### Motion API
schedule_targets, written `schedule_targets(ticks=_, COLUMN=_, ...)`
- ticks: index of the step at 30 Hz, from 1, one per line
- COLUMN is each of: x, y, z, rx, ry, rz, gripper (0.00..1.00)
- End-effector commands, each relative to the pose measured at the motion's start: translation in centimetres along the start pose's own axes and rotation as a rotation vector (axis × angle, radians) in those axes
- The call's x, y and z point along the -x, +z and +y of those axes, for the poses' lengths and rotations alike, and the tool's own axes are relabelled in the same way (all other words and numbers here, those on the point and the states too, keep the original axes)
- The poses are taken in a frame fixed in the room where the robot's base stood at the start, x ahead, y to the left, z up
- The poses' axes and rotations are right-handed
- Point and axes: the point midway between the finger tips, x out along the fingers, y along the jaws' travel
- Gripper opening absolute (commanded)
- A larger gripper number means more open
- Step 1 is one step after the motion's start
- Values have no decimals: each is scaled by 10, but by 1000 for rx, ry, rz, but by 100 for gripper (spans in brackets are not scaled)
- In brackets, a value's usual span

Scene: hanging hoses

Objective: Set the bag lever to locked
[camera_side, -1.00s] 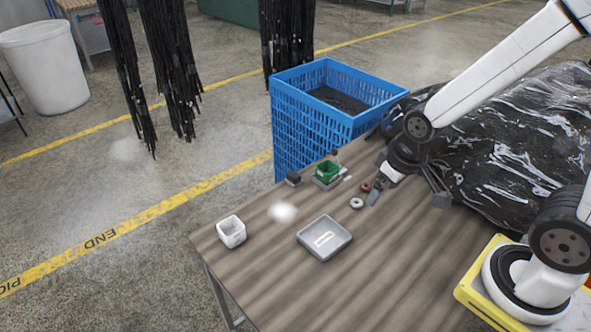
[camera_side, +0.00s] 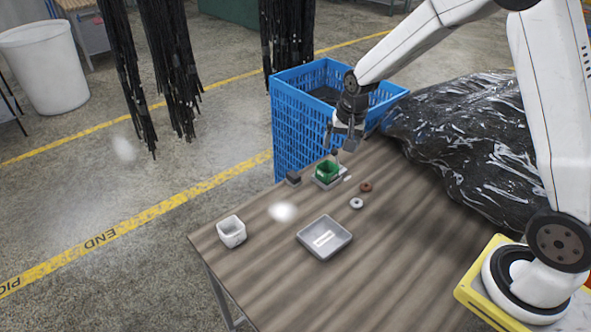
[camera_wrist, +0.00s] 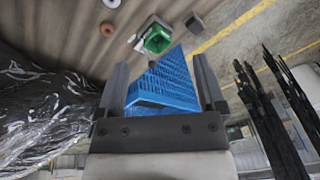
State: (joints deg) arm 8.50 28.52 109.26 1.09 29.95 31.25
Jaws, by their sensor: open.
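A small green box (camera_side: 327,169) sits on a grey base at the table's far edge; it also shows in the wrist view (camera_wrist: 157,39). A short upright lever with a dark knob (camera_side: 335,153) stands just behind it; its setting is too small to read. The black plastic bag (camera_side: 470,140) lies on the right and fills the left of the wrist view (camera_wrist: 40,112). My gripper (camera_side: 341,146) is above and close to the lever, pointing down, its jaws apart and empty. In the wrist view, my gripper (camera_wrist: 160,75) has both fingers well spread.
A blue crate (camera_side: 300,115) stands directly behind the table, close to my gripper. A dark block (camera_side: 293,178), a brown ring (camera_side: 366,187), a white ring (camera_side: 356,203), a grey tray (camera_side: 343,247) and a white cup (camera_side: 231,231) are on the table. Black hoses (camera_side: 170,70) hang further back.

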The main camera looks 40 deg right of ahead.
Motion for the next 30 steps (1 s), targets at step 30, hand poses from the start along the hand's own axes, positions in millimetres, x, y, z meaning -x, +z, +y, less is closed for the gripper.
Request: schedule_targets(ticks=30, x=-151, y=-181, z=44, rx=-1014, ry=29, rz=6, gripper=89)
